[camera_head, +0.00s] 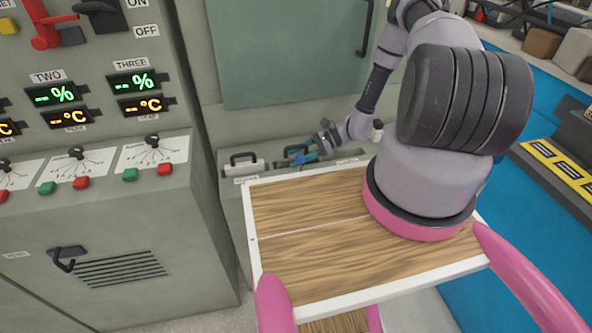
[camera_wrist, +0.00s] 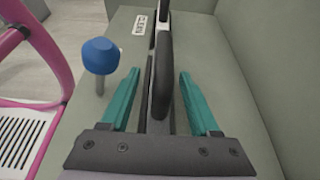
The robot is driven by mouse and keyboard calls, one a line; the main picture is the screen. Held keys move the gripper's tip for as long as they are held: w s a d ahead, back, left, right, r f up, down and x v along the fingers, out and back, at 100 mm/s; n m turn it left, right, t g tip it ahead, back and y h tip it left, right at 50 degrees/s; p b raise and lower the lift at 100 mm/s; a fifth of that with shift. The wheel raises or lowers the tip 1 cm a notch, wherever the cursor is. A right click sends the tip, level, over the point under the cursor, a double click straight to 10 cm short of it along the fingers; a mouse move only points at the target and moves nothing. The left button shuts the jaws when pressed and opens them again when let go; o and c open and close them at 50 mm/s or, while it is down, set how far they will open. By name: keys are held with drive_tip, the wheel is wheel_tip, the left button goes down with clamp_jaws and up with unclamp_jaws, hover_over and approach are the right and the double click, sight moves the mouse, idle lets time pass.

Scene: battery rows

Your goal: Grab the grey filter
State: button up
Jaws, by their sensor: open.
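In the wrist view my gripper (camera_wrist: 157,76) is open, with its two teal fingers apart. A dark upright handle (camera_wrist: 162,70), seen nearly edge-on, stands between the fingers, with a visible gap on either side. Whether this handle belongs to the grey filter cannot be told, as its lower part is hidden by my gripper. In the head view my gripper (camera_head: 304,158) is small and low over the grey ledge beyond my tray. A pale grey block with a black handle (camera_head: 243,168) sits on that ledge to the left of my gripper.
A blue round knob on a metal stem (camera_wrist: 101,56) stands left of the fingers. A small white label (camera_wrist: 139,24) lies on the ledge further off. A grey-green wall (camera_wrist: 258,50) rises close on the right. A control cabinet (camera_head: 110,240) stands left in the head view.

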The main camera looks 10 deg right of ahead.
clamp_jaws()
idle(1.3)
